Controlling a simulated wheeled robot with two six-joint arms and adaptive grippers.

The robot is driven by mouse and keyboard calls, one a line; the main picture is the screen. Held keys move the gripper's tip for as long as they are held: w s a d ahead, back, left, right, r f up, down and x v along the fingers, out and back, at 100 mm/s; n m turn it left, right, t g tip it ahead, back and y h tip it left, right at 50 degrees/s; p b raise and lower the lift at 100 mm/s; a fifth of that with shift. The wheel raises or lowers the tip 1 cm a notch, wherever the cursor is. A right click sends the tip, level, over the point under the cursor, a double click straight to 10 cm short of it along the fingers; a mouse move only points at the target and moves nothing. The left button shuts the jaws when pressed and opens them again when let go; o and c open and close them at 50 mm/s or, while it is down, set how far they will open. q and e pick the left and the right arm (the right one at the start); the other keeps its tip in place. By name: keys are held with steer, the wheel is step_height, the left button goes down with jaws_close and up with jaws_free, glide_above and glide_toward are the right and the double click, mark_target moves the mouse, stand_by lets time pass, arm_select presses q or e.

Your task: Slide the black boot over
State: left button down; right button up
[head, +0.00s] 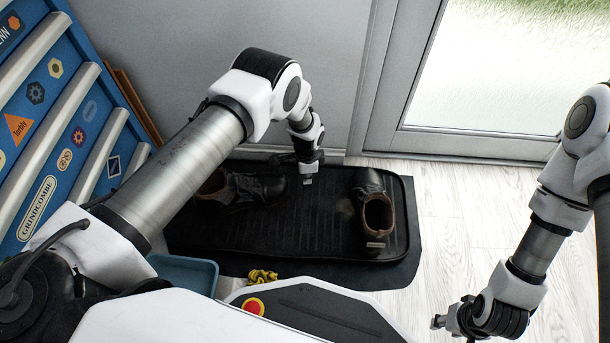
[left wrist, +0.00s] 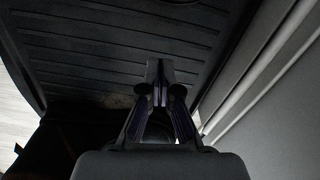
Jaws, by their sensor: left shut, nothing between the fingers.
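Two black boots with brown lining are on the black ridged tray (head: 325,235). The left boot (head: 262,188) lies near the tray's left end, partly hidden behind my left arm. The right boot (head: 371,205) stands near the tray's right end, its opening towards me. My left gripper (head: 307,181) is shut and empty, pointing down between the boots, with a visible gap to the right boot. The left wrist view shows its closed fingers (left wrist: 160,85) over the tray's ridges (left wrist: 110,45). My right gripper (head: 439,322) is away at the lower right; its jaw opening is unclear.
The tray lies on a dark mat (head: 405,268) against the grey wall (head: 330,60). A blue toolchest (head: 60,120) stands at left. A blue bin (head: 185,272) and a yellow item (head: 262,276) are in front. Pale floor (head: 455,215) is clear at right, by the glass door (head: 480,90).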

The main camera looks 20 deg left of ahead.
mark_target(278, 184)
arm_select(q)
step_height(278, 184, down, 5)
steer(key=shift+r+b, duration=0.1)
steer(key=shift+b, duration=1)
steer(key=a, duration=0.1)
steer(key=s+a+b, duration=0.1)
steer(key=a, duration=0.1)
steer(key=shift+s+a, duration=0.1)
steer(key=shift+s, duration=0.05)
steer(key=shift+s+a, duration=0.2)
steer(key=shift+a, duration=0.05)
arm_select(e)
step_height(278, 184, down, 4)
steer(key=shift+w+d+f, duration=0.1)
steer(key=shift+w, duration=0.05)
arm_select(q)
steer(key=a+p, duration=0.1)
steer(key=s+a, duration=0.1)
steer(key=a, duration=0.1)
steer(key=s+a+p, duration=0.1)
steer(key=shift+a+r+p, duration=0.2)
steer(key=shift+p, duration=0.1)
steer(key=s+a, duration=0.1)
steer(key=a, duration=0.2)
steer(key=s+a, duration=0.1)
steer(key=a, duration=0.1)
steer(key=shift+s+a+f, duration=0.25)
steer(key=shift+s+f, duration=0.05)
arm_select(e)
step_height(278, 184, up, 3)
